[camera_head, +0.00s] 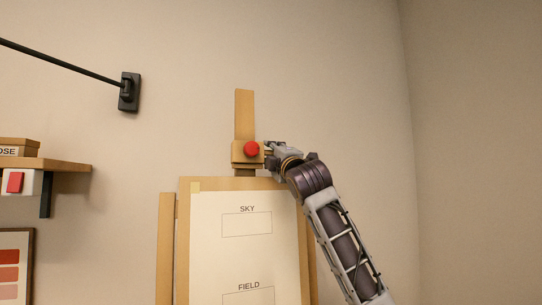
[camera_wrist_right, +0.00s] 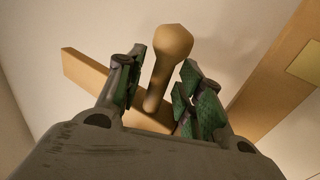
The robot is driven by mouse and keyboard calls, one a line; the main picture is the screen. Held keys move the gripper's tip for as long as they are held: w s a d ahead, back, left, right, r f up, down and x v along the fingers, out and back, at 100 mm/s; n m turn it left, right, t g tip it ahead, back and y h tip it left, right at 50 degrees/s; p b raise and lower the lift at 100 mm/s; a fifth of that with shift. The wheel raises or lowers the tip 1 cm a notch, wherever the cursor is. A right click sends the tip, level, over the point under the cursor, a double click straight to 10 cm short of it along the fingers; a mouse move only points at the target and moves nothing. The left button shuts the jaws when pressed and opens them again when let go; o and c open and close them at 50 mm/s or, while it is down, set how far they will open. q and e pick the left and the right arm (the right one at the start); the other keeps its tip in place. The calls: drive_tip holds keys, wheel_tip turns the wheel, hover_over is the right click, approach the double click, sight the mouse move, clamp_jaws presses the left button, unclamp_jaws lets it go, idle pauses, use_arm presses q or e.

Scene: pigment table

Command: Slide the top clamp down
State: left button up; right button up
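The top clamp (camera_head: 238,153) is a tan wooden block with a round red knob (camera_head: 251,149) on its front. It sits on the easel's upright mast (camera_head: 244,112), slightly above the board's top edge. My right gripper (camera_head: 270,152) is at the clamp's right side. In the right wrist view, a tan handle with a thicker end (camera_wrist_right: 166,68) stands between the green-padded fingers of my right gripper (camera_wrist_right: 164,88). Narrow gaps show on both sides of the handle, so the fingers look open around it. My left gripper is out of view.
The easel board (camera_head: 185,230) holds a white sheet (camera_head: 215,255) marked SKY and FIELD below the clamp. A shelf (camera_head: 62,165) with a box is at the left. A black rod with a wall mount (camera_head: 129,92) is at upper left. The right wall is bare.

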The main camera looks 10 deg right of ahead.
drive_tip(key=shift+s+r, duration=0.1)
drive_tip(key=shift+c, duration=0.5)
clamp_jaws()
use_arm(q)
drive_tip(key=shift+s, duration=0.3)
